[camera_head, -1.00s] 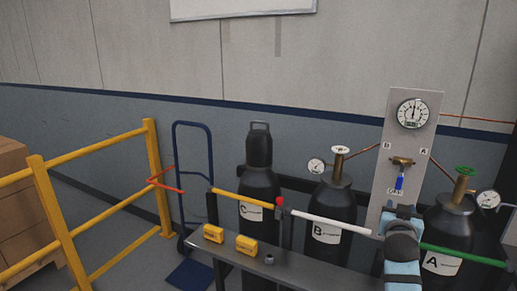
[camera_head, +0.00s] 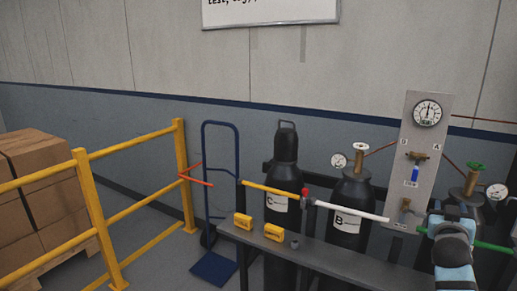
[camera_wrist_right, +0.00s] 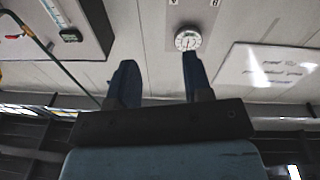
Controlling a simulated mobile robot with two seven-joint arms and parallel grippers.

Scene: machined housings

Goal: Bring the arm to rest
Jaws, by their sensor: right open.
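My right gripper (camera_wrist_right: 159,75) shows in the right wrist view with its two dark fingers apart and nothing between them. The fingers point toward the wall and a round gauge. In the head view my right arm (camera_head: 453,250), light blue and black, rises at the lower right, in front of cylinder A and the green bar. Its fingertips are hard to make out there. My left gripper is not in view.
A gauge panel (camera_head: 418,150) stands behind my right arm. Cylinders B (camera_head: 349,205) and C (camera_head: 284,185) stand behind a grey shelf (camera_head: 330,262) with two yellow blocks. A hand truck (camera_head: 204,170), yellow railing (camera_head: 88,200) and boxes (camera_head: 40,180) are at left.

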